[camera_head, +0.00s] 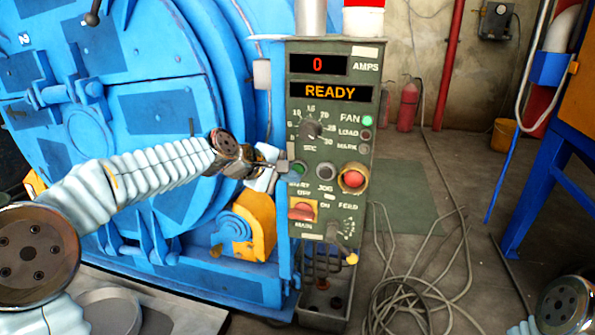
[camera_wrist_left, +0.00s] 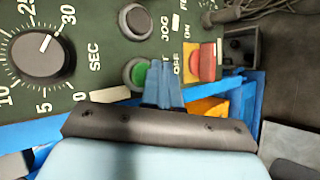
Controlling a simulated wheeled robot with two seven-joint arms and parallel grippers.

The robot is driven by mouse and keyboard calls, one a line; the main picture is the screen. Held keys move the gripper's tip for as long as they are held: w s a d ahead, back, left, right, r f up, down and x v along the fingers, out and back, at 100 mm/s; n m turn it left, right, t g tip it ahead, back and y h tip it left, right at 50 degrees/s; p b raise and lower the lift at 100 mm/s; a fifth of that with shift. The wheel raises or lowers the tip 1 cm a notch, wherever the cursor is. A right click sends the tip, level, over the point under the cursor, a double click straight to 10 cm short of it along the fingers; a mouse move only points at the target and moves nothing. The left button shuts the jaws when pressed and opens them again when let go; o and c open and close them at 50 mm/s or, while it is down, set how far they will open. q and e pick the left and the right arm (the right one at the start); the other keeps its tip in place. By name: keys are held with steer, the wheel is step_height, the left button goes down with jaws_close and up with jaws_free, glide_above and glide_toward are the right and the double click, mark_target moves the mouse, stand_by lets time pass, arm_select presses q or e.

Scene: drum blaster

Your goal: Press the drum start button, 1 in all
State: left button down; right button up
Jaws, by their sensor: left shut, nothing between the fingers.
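The green drum start button (camera_head: 298,169) sits at the left edge of the dark green control panel (camera_head: 350,130). My left gripper (camera_head: 283,164) comes in from the left, shut and empty, with its tips right beside the button. In the left wrist view, the green button (camera_wrist_left: 137,73) shows in a grey ring, partly covered by the blue fingertips (camera_wrist_left: 163,84). I cannot tell whether the tips touch it. The panel's screens (camera_head: 330,91) read READY and 0 AMPS. The right gripper is out of view; only part of my right arm shows at the lower right.
Close by are the grey jog button (camera_head: 325,172), a red mushroom button (camera_head: 353,178) and the red main switch (camera_head: 302,209). The large blue drum machine (camera_head: 130,60) stands behind my left arm. Loose cables (camera_head: 415,300) lie on the floor to the right.

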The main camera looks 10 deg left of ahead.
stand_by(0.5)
arm_select(q)
steer(key=shift+w+p, duration=0.4)
